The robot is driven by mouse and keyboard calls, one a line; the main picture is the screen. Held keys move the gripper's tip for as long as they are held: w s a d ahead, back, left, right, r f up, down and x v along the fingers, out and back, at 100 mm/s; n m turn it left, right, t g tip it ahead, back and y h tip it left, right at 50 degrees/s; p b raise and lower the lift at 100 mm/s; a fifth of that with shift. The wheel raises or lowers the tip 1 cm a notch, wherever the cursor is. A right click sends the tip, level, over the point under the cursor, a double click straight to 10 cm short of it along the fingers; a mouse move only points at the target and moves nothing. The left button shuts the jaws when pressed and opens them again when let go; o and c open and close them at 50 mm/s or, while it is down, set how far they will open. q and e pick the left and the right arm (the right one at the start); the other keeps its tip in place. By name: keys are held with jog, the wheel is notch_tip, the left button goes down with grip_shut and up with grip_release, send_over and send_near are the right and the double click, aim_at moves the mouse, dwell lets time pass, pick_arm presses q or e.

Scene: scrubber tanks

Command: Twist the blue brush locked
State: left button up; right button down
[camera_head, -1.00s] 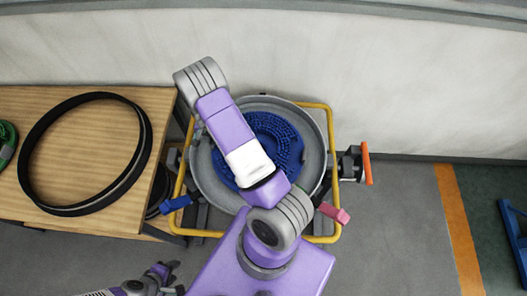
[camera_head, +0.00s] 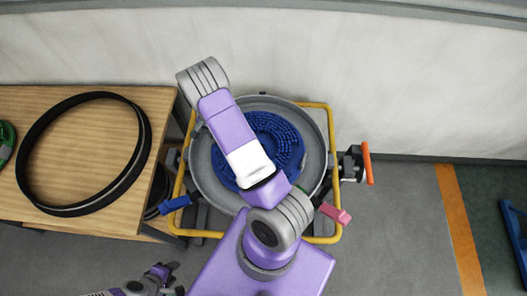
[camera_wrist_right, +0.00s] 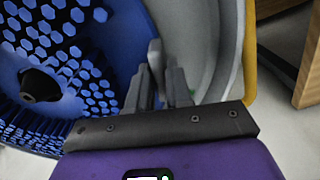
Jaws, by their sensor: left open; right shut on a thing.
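The blue brush (camera_head: 273,137) is a round bristled disc inside a grey round housing (camera_head: 318,130). My right arm crosses over it and hides part of it. In the right wrist view the brush (camera_wrist_right: 85,45) shows many hexagonal holes and a dark centre hole. My right gripper (camera_wrist_right: 158,85) is at the brush's rim, shut on an upright grey tab (camera_wrist_right: 155,55) there. Whether the tab is fixed to the brush is hard to see. My right gripper is hidden in the head view. My left gripper (camera_head: 168,276) is open and empty at the lower left, apart from the brush.
A yellow tube frame (camera_head: 327,235) surrounds the housing, with a blue pedal (camera_head: 174,204) and a pink pedal (camera_head: 337,214). An orange-handled part (camera_head: 368,163) sticks out at right. A wooden table (camera_head: 110,170) with a black ring (camera_head: 48,207) stands left.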

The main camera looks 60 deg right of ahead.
jog(key=shift+d, duration=0.35)
jog(key=shift+w+d+m+b, duration=0.2)
jog(key=shift+d+m+b, duration=0.25)
jog(key=shift+d+m, duration=0.6)
jog(key=shift+d, duration=0.2)
jog(key=shift+d, duration=0.15)
jog(key=shift+s+d+m+b, duration=0.1)
jog(key=shift+d+m+b, duration=0.4)
jog(key=shift+d+m, duration=0.55)
jog(key=shift+d, duration=0.3)
jog(key=shift+d, duration=0.1)
jog(key=c, duration=1)
grip_release()
jog(key=shift+o, duration=0.2)
